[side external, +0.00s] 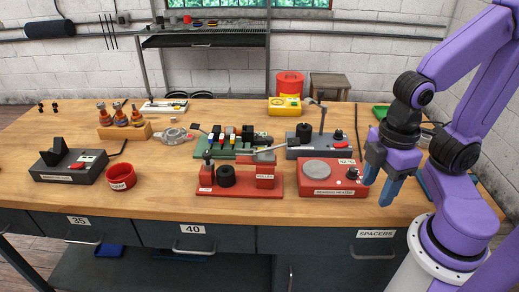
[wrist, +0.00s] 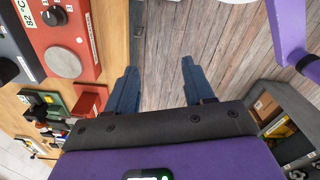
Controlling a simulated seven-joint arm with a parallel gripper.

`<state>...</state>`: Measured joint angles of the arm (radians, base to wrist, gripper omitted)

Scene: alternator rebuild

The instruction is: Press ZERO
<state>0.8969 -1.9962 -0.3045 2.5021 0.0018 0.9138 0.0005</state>
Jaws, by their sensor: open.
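No button marked ZERO is legible in either view. A dark grey box (side external: 68,168) with V-shaped supports and a small red button stands at the left of the bench. A grey unit (side external: 308,150) with a black cylinder, an upright post and a red control stands behind the red bearing heater (side external: 325,190). The heater, with its round plate, knob and 82 °C label, also shows at the upper left of the wrist view (wrist: 84,48). My gripper (side external: 380,183) is open and empty, to the right of the heater, above the bench's front right. Its two fingers show apart in the wrist view (wrist: 158,68).
A red press-like fixture (side external: 236,190), a red cup (side external: 121,178) and a green tool tray (side external: 222,153) stand on the wooden bench (side external: 180,205). A wooden block (side external: 124,132) holds several copper-topped parts. Below my gripper, the wrist view shows floor (wrist: 165,30).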

